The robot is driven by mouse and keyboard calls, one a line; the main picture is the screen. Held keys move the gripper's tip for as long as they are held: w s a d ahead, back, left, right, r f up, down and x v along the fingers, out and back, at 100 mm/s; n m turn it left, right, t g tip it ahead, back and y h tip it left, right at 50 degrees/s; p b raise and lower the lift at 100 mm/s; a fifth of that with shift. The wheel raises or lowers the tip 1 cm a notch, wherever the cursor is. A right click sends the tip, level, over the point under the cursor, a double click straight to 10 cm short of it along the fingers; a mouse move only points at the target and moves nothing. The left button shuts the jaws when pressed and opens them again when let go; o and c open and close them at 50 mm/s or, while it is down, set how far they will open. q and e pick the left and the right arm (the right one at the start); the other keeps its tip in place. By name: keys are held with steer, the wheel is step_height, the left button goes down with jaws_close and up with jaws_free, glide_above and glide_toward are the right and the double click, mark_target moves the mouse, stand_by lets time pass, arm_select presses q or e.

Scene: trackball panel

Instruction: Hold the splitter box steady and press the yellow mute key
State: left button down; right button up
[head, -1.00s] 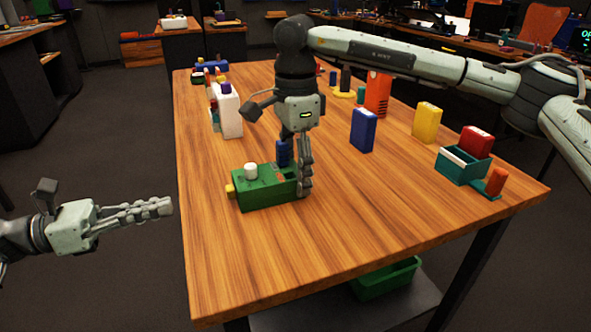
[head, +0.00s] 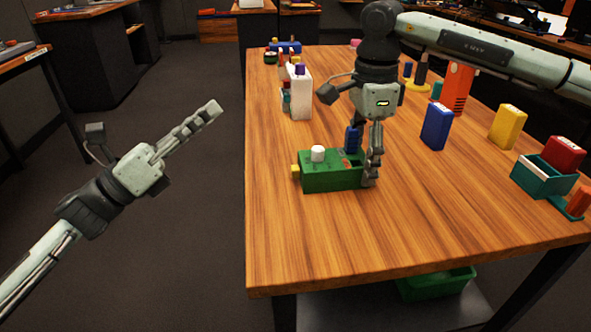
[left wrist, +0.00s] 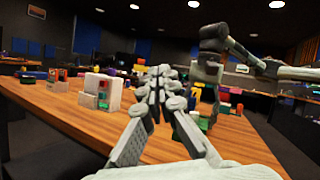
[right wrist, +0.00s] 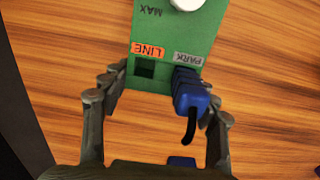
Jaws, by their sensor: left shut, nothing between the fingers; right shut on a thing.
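The splitter box (head: 318,182) is a green box with a white knob (head: 317,153), lying flat near the table's left edge. The yellow mute key (head: 295,172) sticks out of its left end. My right gripper (head: 373,168) is shut on the box's right end from above; the right wrist view shows a finger on each side. That view also shows a dark, empty LINE socket (right wrist: 145,67) and a blue plug (right wrist: 188,92) in the PARK socket. My left gripper (head: 213,108) is shut and empty, left of the table edge, apart from the key. The left wrist view hides the key.
The wooden table (head: 330,245) is clear in front of the box. A white bottle-like container (head: 300,95) stands behind it. A blue box (head: 437,126), a yellow box (head: 507,127) and a teal tray (head: 541,178) stand to the right. Open floor lies left of the table.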

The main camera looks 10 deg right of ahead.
mark_target(274, 188)
arm_select(q)
step_height(274, 188, down, 11)
steer(key=s+n+t+y, duration=0.1)
steer(key=s+n+y, duration=0.1)
steer(key=n+y, duration=0.6)
steer(key=shift+s+d+n+t, duration=0.2)
steer(key=shift+s+n+t, duration=0.1)
steer(key=shift+s+n, duration=0.1)
steer(key=shift+r, duration=0.1)
steer(key=shift+d, duration=4.45)
steer(key=shift+d, duration=0.1)
steer(key=shift+d, duration=0.3)
